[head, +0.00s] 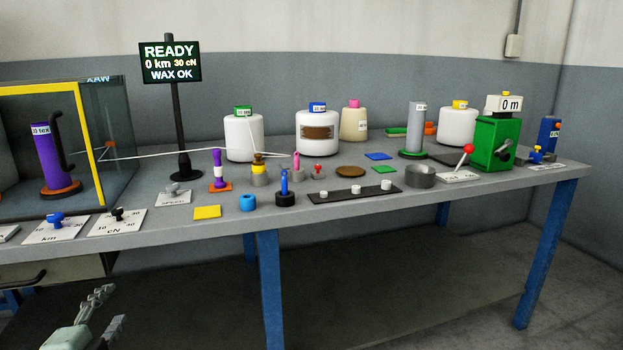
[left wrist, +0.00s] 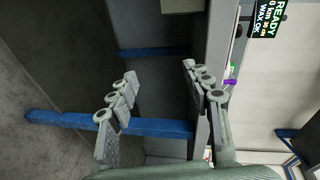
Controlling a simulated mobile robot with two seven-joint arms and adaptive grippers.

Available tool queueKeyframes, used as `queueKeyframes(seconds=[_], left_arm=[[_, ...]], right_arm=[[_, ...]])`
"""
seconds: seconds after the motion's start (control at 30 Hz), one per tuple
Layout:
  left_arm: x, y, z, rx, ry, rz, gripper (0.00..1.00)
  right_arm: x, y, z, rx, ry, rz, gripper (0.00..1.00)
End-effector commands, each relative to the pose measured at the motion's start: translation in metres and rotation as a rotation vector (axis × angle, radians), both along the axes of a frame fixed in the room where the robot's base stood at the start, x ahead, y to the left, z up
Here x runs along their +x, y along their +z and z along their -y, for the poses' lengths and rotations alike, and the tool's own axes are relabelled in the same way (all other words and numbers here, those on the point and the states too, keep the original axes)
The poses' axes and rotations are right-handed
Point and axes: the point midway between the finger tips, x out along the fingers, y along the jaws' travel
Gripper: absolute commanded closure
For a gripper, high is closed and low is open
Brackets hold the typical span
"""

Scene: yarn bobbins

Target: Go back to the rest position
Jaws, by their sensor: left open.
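My left gripper (head: 112,312) shows at the lower left of the head view, below the front edge of the workbench (head: 340,222) and apart from it. Its two fingers are spread and nothing is between them. In the left wrist view the open left gripper (left wrist: 160,95) has its fingers apart, with the bench's underside and a blue leg (left wrist: 160,126) beyond. My right gripper is in neither view.
The bench carries a glass case with a yellow frame (head: 98,150), a purple bobbin (head: 47,155), a display reading READY (head: 170,62), white yarn cones (head: 240,140) and a green winder (head: 493,145). A drawer handle (head: 25,281) juts out near my left gripper. Floor space is clear at right.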

Motion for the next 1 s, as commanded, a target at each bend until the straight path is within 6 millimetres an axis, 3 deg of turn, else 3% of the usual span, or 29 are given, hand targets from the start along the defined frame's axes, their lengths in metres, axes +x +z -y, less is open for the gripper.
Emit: queueKeyframes(seconds=[0.03,0.2,0.3,0.4,0.5,0.63,0.9,1.0], left_arm=[[-0.015,-0.037,0.0,-0.121,0.069,-0.077,0.5],[-0.081,-0.148,0.016,-0.481,0.323,-0.33,0.5],[-0.129,-0.202,0.038,-0.661,0.477,-0.473,0.5],[-0.174,-0.241,0.064,-0.8,0.615,-0.599,0.5],[-0.211,-0.266,0.087,-0.897,0.725,-0.694,0.5],[-0.239,-0.281,0.107,-0.961,0.811,-0.768,0.5],[-0.248,-0.286,0.113,-0.98,0.839,-0.791,0.5],[-0.248,-0.285,0.112,-0.98,0.838,-0.791,0.62]], right_arm=[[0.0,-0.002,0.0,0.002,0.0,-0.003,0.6],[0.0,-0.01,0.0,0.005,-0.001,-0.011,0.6],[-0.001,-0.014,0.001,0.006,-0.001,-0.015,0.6],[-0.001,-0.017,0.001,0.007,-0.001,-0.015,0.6],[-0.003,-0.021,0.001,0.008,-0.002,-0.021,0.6],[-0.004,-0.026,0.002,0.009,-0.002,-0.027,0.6],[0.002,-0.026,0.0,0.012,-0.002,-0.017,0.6],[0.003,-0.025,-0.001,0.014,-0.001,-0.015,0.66]])
